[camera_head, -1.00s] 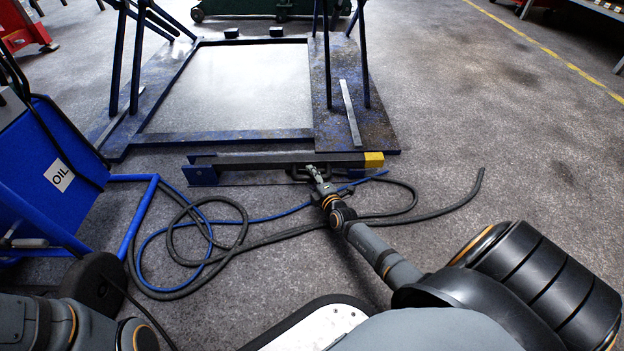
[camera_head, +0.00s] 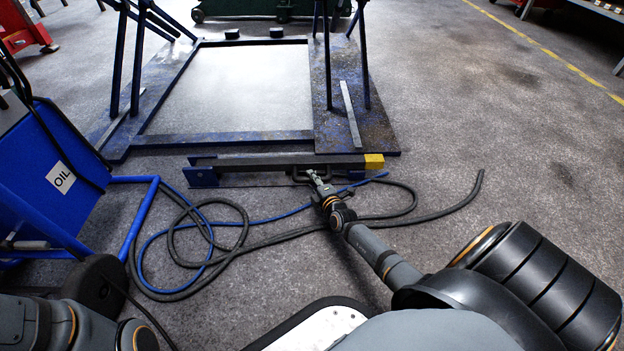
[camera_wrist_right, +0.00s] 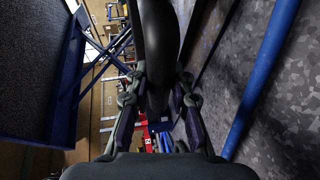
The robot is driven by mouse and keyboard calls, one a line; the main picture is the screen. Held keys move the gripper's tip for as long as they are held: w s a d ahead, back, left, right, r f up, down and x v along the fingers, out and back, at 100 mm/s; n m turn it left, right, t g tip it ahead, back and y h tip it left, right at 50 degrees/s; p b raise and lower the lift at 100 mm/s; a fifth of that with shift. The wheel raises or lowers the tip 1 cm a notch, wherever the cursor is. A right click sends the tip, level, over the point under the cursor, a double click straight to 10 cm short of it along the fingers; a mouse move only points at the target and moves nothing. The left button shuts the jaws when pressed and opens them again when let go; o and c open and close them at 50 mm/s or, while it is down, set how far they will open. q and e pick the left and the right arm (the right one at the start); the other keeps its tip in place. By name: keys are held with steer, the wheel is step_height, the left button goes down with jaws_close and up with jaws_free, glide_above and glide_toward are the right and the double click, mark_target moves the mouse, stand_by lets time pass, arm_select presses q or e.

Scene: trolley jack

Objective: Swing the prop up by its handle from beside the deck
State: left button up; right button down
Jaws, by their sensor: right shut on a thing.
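The prop (camera_head: 250,163) is a long dark bar with a yellow end block (camera_head: 374,162) and a blue bracket at its left end. It lies low along the front edge of the blue deck (camera_head: 230,137). Its dark loop handle (camera_head: 298,175) sticks out on the near side, right of the middle. My right gripper (camera_head: 314,174) is shut on the handle. In the right wrist view the dark handle (camera_wrist_right: 159,45) runs down between the two fingers (camera_wrist_right: 157,100). My left gripper is not visible; only arm links show at the lower left.
A black hose (camera_head: 440,212) and a blue hose (camera_head: 150,245) lie coiled on the floor before the prop. A blue oil trolley (camera_head: 45,170) stands at the left. Upright blue posts (camera_head: 328,60) rise from the deck. The floor at right is clear.

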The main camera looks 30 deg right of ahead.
steer(key=shift+r, duration=0.55)
